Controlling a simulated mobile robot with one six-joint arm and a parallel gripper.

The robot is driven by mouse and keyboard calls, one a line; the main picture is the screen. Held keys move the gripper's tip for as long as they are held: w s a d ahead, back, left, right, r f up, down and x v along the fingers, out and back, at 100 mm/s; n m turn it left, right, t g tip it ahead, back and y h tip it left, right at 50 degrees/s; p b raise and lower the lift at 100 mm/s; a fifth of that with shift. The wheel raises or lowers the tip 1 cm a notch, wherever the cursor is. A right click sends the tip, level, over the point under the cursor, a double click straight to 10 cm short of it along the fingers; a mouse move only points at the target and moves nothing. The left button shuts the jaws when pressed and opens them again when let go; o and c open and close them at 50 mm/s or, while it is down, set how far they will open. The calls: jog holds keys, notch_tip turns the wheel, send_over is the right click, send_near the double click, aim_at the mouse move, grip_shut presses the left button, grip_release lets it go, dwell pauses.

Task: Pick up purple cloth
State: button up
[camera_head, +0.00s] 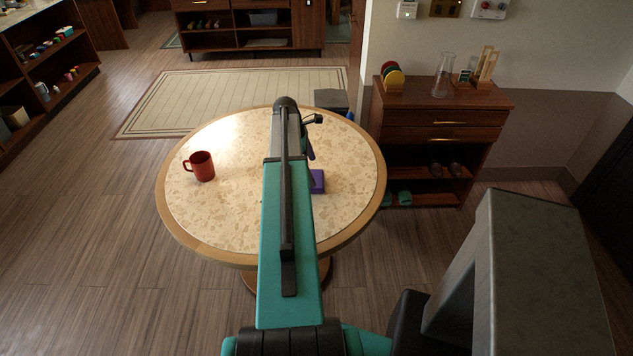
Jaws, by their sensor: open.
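The purple cloth (317,181) lies as a small folded block on the round speckled table (220,215), right of the table's middle. My teal arm covers its left side. My gripper (310,152) is open and mostly hidden behind the end of the arm. Only a dark finger part shows, just beyond the cloth in the picture and apart from it. I cannot tell its exact height above the table.
A red mug (201,166) stands on the table's left side. A wooden cabinet (440,133) with a glass carafe (443,76) stands close on the right. A grey box-like thing (331,99) is behind the table. The table's front left is clear.

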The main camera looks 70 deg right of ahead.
aim_at(315, 178)
jog(key=shift+f, duration=0.1)
jog(key=shift+p+x, duration=1.15)
jog(key=shift+x, duration=1.35)
jog(key=shift+c, duration=0.4)
jog(key=shift+w, duration=0.1)
jog(key=c, duration=0.9)
jog(key=shift+o, duration=0.2)
jog(key=shift+r+b, duration=0.8)
jog(key=shift+r, duration=0.65)
jog(key=w+a+b, duration=0.1)
jog(key=a, duration=0.4)
jog(key=w+a+r+b, duration=0.1)
jog(key=a, duration=0.4)
jog(key=w+a+r+b, duration=0.1)
jog(key=w+a+b, duration=0.1)
jog(key=a, duration=0.3)
jog(key=shift+a, duration=0.25)
jog(key=shift+r, duration=0.1)
